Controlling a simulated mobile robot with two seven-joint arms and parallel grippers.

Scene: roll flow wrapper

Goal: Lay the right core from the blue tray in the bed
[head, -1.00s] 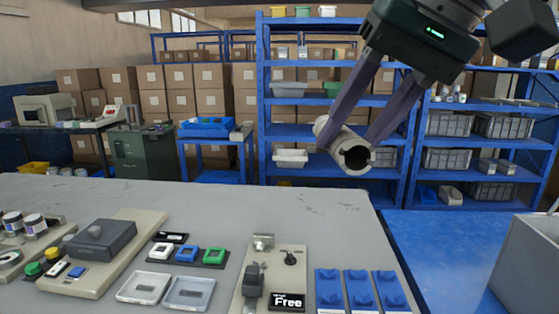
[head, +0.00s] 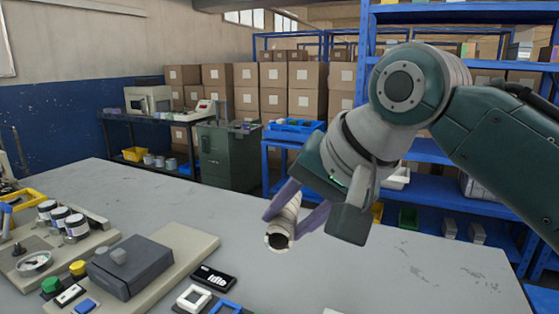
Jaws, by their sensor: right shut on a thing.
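My right gripper (head: 286,220) reaches in from the right and is shut on a pale, hollow cylindrical core (head: 285,217), with one purple finger on each side. The core's dark open end faces me, and it is held above the grey table. A blue tray (head: 296,126) stands on a blue stand behind the table; its contents are too small to tell. I cannot make out which thing is the bed. My left gripper is not in view.
On the table, a beige base (head: 185,245) carries a dark grey block (head: 130,266). Jars (head: 76,226) and a gauge stand at the left. A black "Idle" display (head: 213,278) lies in front. The table's middle and right are clear.

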